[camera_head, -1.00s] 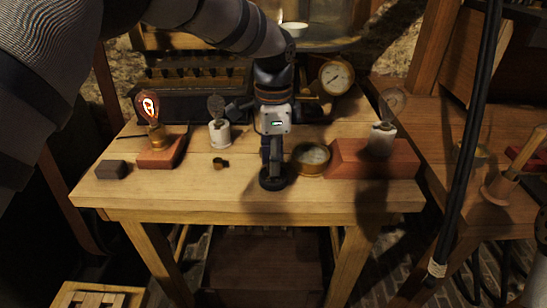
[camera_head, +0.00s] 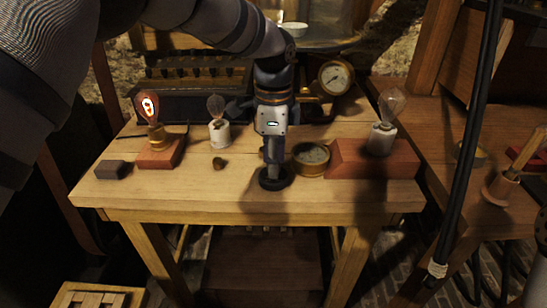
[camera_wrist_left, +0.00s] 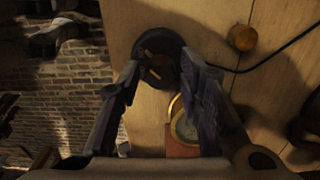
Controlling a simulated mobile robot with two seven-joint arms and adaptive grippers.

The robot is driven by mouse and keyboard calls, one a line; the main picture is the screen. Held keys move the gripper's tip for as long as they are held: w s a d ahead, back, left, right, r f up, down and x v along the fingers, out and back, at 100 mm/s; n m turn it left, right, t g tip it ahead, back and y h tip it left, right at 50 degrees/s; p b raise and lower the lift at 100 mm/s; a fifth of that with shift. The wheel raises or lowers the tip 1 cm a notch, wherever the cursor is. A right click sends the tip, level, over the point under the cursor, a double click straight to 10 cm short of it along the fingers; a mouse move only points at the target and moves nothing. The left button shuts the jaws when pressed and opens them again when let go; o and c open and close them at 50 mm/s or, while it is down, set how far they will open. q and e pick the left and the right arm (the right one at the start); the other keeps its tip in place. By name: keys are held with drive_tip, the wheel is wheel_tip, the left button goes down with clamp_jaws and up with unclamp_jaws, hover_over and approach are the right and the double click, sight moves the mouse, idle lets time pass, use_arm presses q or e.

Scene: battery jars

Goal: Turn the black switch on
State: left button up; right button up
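The black switch (camera_head: 275,181) is a round, dark disc near the front edge of the wooden table, partly covered by my left gripper in the head view. In the left wrist view the switch (camera_wrist_left: 158,55) shows brass-coloured parts on its top, and a black cable leads off to the right. My left gripper (camera_head: 271,172) points down over the switch. In the wrist view its two fingers (camera_wrist_left: 160,72) are apart, one toward each side of the switch, with nothing seen held between them. Whether a fingertip touches the switch cannot be told. My right gripper is not in view.
A brass-rimmed gauge (camera_head: 311,157) lies close right of the switch, beside a red block (camera_head: 345,160). A small knob (camera_head: 219,163) lies to the left. A glowing bulb (camera_head: 148,107) and an unlit bulb (camera_head: 216,107) stand farther left.

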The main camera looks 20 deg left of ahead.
use_arm(q)
wheel_tip(320, 180, up, 12)
idle(0.6)
